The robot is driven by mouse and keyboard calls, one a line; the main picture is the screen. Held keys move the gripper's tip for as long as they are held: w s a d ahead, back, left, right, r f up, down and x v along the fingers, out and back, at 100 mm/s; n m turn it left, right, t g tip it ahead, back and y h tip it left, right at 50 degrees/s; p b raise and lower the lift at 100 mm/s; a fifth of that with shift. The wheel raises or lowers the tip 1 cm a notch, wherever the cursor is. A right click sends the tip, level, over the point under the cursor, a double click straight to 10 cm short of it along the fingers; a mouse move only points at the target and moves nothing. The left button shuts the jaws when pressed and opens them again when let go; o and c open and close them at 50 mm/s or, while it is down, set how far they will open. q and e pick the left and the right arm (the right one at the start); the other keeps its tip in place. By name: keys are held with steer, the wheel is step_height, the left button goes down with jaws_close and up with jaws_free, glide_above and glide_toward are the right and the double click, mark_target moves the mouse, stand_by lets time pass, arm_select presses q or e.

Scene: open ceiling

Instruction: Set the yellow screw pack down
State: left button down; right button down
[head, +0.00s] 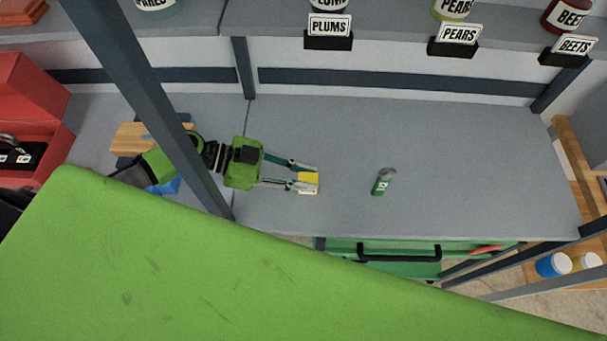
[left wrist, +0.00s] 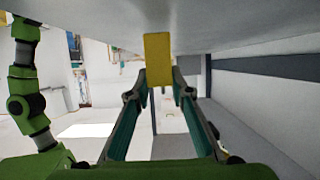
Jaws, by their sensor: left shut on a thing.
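The yellow screw pack (head: 309,183) is a small yellow block at the tips of my left gripper (head: 304,178) in the head view. The left gripper is shut on it, over the grey worktop (head: 460,150). In the left wrist view the pack (left wrist: 157,58) stands out between the two fingertips of the gripper (left wrist: 158,88), near a grey surface along the top of the picture. I cannot tell whether the pack touches the worktop. My right gripper is not in view.
A small green item with a grey top (head: 381,184) is on the worktop right of the pack. A red box (head: 30,110) stands at the far left. A shelf above bears jars and labels such as plums (head: 329,26). The worktop's right part is clear.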

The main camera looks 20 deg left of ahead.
arm_select(q)
steer(key=shift+f, duration=0.45)
steer(key=shift+f+b, duration=0.25)
steer(key=shift+b, duration=0.05)
steer(key=c, duration=1.8)
jaws_free()
steer(key=shift+r, duration=0.1)
